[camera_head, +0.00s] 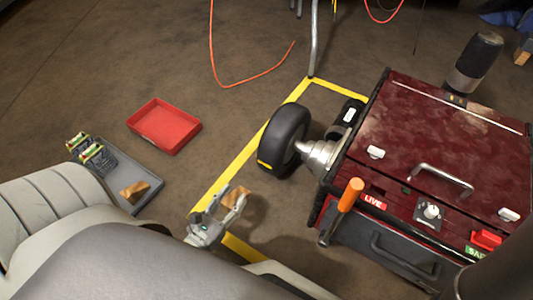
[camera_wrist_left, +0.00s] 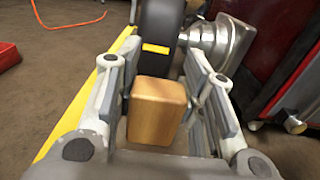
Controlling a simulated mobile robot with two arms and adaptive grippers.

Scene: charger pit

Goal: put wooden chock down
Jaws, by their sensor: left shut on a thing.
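The wooden chock (camera_head: 236,196) is a light-brown block between the fingers of my left gripper (camera_head: 227,207). In the left wrist view the chock (camera_wrist_left: 157,108) sits between the two grey finger pads of my gripper (camera_wrist_left: 168,100), which is shut on it. The black wheel (camera_head: 285,138) of the red cart stands just beyond; it also shows in the left wrist view (camera_wrist_left: 160,25). I cannot tell whether the chock touches the floor. A second wooden chock (camera_head: 136,191) lies in the grey tray (camera_head: 150,203). My right gripper is not in view.
A red cart (camera_head: 440,130) fills the right side, with an orange-handled tool (camera_head: 349,196) at its near corner. Yellow floor tape (camera_head: 224,181) runs by the wheel. An empty-looking red tray (camera_head: 165,126) lies to the left. An orange cable (camera_head: 240,87) crosses the floor behind.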

